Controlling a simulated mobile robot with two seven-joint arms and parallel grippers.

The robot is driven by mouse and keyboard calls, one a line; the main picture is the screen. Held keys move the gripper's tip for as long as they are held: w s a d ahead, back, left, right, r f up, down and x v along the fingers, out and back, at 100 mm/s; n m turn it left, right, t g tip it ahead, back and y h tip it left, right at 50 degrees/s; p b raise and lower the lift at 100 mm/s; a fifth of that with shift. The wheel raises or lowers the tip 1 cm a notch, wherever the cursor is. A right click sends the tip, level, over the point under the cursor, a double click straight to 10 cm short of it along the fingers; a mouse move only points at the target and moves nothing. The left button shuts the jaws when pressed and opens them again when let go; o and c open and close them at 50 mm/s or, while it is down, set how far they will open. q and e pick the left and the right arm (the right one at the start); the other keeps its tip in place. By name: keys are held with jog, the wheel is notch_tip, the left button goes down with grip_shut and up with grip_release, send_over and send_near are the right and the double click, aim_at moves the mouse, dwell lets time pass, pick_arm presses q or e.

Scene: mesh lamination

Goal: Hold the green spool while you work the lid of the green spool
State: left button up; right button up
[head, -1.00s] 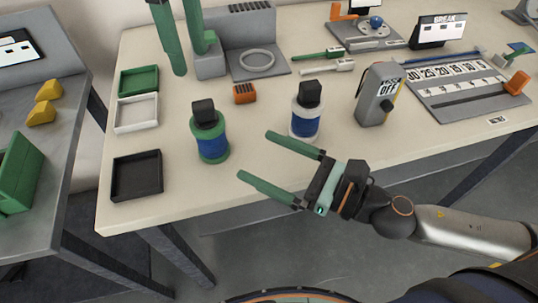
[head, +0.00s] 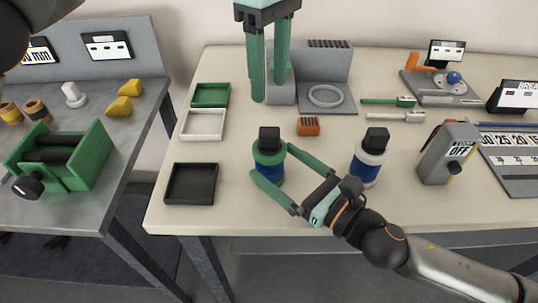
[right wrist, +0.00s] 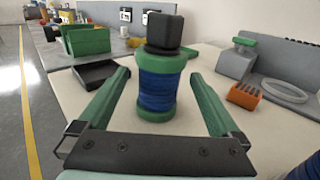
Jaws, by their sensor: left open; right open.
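The green spool (head: 268,163) stands upright on the table, with green flanges and a blue winding. Its lid (head: 269,137), a black block, sits on top. My right gripper (head: 269,160) is open, its fingers on either side of the spool; the right wrist view shows the spool (right wrist: 157,88) between the fingertips, with a gap on each side. My left gripper (head: 267,98) is open and empty, pointing down above the back of the table, behind the spool.
A white spool (head: 368,163) with a black block on top stands to the right. An orange block (head: 308,126) sits behind. Black (head: 191,184), white (head: 203,125) and green (head: 211,95) trays lie to the left. A grey box reading OFF (head: 449,152) stands farther right.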

aim_at(280, 166)
jog(key=shift+x, duration=1.6)
grip_shut()
dwell(1.3)
